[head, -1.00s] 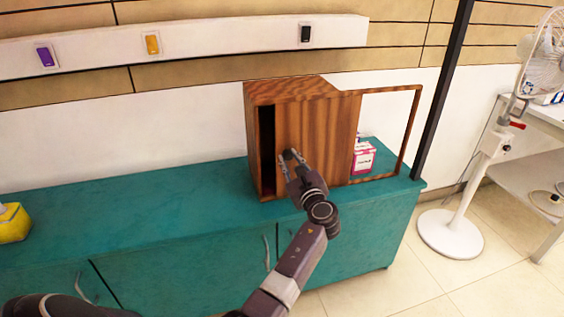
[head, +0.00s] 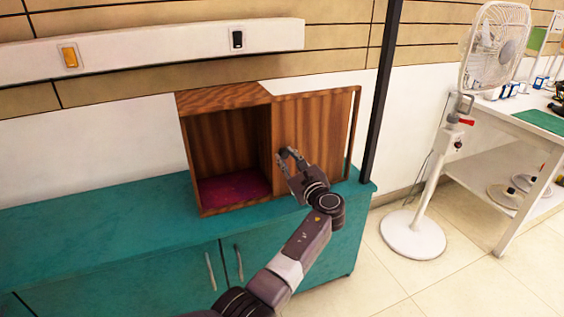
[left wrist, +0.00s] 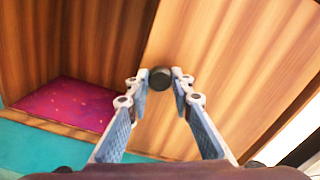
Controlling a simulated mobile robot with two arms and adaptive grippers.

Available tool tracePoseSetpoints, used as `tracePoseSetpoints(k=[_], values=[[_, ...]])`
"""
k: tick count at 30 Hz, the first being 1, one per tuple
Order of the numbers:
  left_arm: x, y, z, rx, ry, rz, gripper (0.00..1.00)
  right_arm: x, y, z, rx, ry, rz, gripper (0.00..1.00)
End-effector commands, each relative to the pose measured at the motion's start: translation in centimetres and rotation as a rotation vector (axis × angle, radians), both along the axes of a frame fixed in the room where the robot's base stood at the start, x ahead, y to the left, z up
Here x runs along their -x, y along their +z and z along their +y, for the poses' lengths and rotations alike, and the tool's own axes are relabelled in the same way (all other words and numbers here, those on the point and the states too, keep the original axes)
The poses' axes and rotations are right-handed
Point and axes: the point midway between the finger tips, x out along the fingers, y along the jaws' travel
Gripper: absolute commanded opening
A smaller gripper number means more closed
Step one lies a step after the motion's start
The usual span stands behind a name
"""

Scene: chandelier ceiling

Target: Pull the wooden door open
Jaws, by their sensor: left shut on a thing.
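The wooden door (head: 318,120) is a sliding panel on a wooden cabinet (head: 222,97) on the teal counter. The panel stands at the right, over most of the side frame. The cabinet's left part is open and shows a magenta floor (head: 236,186). My left gripper (head: 287,160) is at the panel's left part, shut on its dark round knob. In the left wrist view the knob (left wrist: 160,77) sits between the fingertips, with the door (left wrist: 235,50) behind it. My right gripper is not in view.
The teal counter (head: 90,225) has free room left of the cabinet. A dark post (head: 381,90) stands just right of it. A white fan (head: 492,50) on a stand and a white table (head: 530,125) are farther right.

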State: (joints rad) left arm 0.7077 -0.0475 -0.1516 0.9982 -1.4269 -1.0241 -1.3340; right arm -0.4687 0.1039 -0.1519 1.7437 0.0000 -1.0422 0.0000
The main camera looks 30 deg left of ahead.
Motion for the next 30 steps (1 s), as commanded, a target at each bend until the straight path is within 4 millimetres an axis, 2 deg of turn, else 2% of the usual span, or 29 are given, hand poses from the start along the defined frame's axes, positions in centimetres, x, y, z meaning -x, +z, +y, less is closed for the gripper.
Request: tracePoseSetpoints(k=[14,15,19,30], values=[[-0.19,-0.17,-0.28,0.004,-0.002,0.003,0.00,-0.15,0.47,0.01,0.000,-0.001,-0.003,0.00],[-0.19,-0.18,-0.28,0.004,-0.002,0.003,0.24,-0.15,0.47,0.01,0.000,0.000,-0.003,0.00],[-0.18,-0.14,-0.24,0.002,-0.001,0.002,0.39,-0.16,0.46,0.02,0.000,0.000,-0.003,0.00],[0.10,-0.06,-0.54,0.001,0.000,0.000,0.39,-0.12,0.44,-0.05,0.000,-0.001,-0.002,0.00]])
